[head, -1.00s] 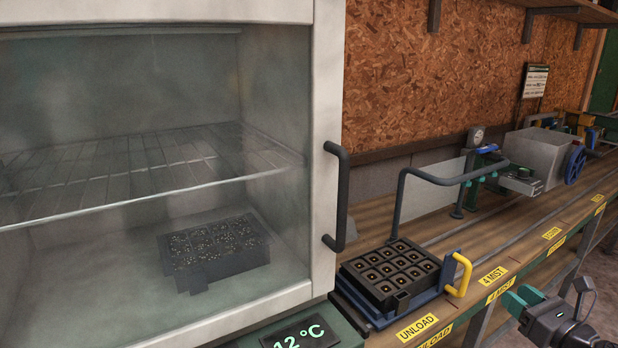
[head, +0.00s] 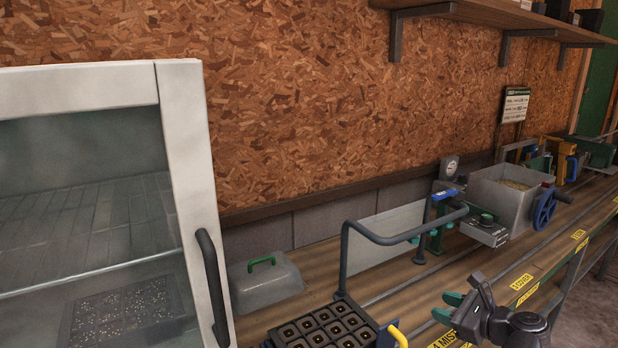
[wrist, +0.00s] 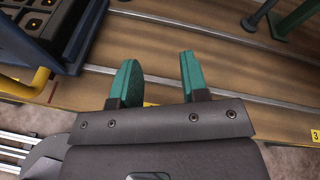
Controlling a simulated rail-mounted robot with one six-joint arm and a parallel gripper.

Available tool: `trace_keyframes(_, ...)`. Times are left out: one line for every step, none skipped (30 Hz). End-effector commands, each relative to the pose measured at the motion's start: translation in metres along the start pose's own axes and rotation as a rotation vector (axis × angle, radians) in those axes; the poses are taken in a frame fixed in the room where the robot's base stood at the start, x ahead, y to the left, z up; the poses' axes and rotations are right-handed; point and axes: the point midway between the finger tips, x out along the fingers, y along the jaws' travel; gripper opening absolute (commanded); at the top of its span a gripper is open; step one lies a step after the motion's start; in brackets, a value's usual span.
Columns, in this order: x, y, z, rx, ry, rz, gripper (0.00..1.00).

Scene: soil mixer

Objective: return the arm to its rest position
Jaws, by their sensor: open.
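My gripper (head: 447,308) is at the lower right of the head view, over the front part of the bench near the yellow labels. In the wrist view my gripper (wrist: 158,75) shows two green fingers spread apart with nothing between them. Bare wooden bench and a rail lie behind the fingers. The gripper is right of the black seed tray (head: 325,328) and apart from it. The rest position itself is not marked in any view.
A glass-doored cabinet (head: 180,150) stands at the left with a seed tray inside. A grey lid with a green handle (head: 265,280), a bent dark rail (head: 400,238) and a metal mixer box with a blue wheel (head: 500,200) stand along the bench. A shelf (head: 500,20) hangs above.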

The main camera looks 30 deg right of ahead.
Motion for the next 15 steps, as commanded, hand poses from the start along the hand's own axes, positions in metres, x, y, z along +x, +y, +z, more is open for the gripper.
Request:
trace_keyframes(0.015,0.005,0.024,-0.060,0.022,0.059,0.41)
trace_keyframes(0.025,0.011,0.033,-0.107,0.039,0.097,0.41)
trace_keyframes(0.039,0.020,0.045,-0.176,0.063,0.155,0.41)
trace_keyframes(0.050,0.028,0.056,-0.236,0.079,0.204,0.41)
trace_keyframes(0.061,0.038,0.068,-0.304,0.095,0.258,0.41)
trace_keyframes(0.073,0.052,0.083,-0.402,0.114,0.336,0.41)
trace_keyframes(0.082,0.064,0.095,-0.481,0.126,0.398,0.41)
trace_keyframes(0.090,0.076,0.107,-0.564,0.136,0.462,0.41)
trace_keyframes(0.099,0.093,0.124,-0.685,0.144,0.555,0.41)
trace_keyframes(0.105,0.107,0.139,-0.784,0.147,0.632,0.41)
trace_keyframes(0.110,0.123,0.155,-0.893,0.145,0.715,0.41)
trace_keyframes(0.116,0.143,0.175,-1.044,0.137,0.827,0.41)
trace_keyframes(0.118,0.158,0.190,-1.162,0.126,0.914,0.41)
trace_keyframes(0.119,0.173,0.206,-1.284,0.109,1.003,0.41)
trace_keyframes(0.120,0.192,0.227,-1.446,0.081,1.120,0.41)
